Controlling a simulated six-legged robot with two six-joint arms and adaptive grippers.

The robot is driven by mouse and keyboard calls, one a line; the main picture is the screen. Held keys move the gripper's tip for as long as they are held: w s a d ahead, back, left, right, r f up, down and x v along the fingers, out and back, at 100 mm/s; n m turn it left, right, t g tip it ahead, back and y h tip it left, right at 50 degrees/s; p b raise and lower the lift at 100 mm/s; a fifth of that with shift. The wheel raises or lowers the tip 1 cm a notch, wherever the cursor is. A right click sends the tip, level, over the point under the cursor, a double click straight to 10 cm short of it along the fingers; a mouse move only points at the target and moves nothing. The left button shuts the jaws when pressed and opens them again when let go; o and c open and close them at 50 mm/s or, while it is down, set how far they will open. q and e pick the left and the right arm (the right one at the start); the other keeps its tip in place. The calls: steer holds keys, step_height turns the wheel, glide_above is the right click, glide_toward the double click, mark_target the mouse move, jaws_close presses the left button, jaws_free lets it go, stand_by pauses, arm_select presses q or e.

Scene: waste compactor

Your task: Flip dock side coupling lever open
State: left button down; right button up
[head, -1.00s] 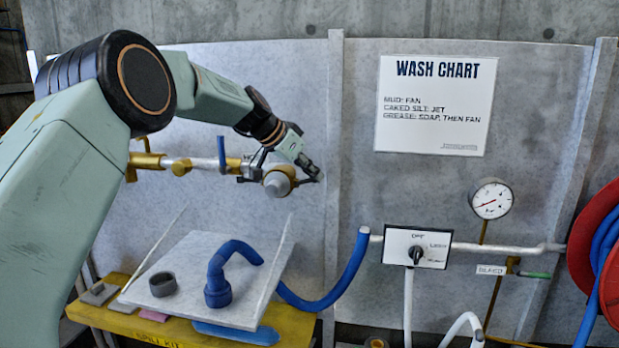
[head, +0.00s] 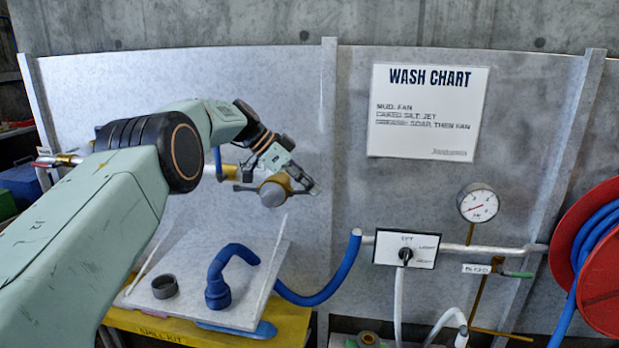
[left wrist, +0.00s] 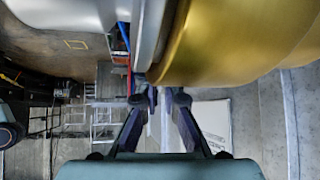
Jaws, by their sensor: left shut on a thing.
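The coupling (head: 272,193), a rounded grey end with a brass ring, sits at the right end of the brass and silver pipe on the back wall. A dark lever arm (head: 243,188) sticks out at its left side. My left gripper (head: 313,188) reaches the coupling's right side from above. In the left wrist view, its dark fingers (left wrist: 158,98) close in just below the brass coupling body (left wrist: 225,45). It is shut on a lever at that side, mostly hidden by the fingers. My right gripper is not in view.
A blue valve handle (head: 218,163) stands up on the pipe left of the coupling. Below are a slanted grey tray (head: 185,255) with a blue bent hose (head: 218,285) and a grey ring (head: 165,286). A selector box (head: 406,249) and gauge (head: 478,203) are right.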

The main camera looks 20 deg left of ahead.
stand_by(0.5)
arm_select(q)
steer(key=c, duration=1.8)
jaws_free()
steer(key=v, duration=1.1)
steer(key=shift+s+a+r, duration=0.1)
steer(key=shift+a+r, duration=0.15)
steer(key=shift+r, duration=0.1)
steer(key=shift+o, duration=0.3)
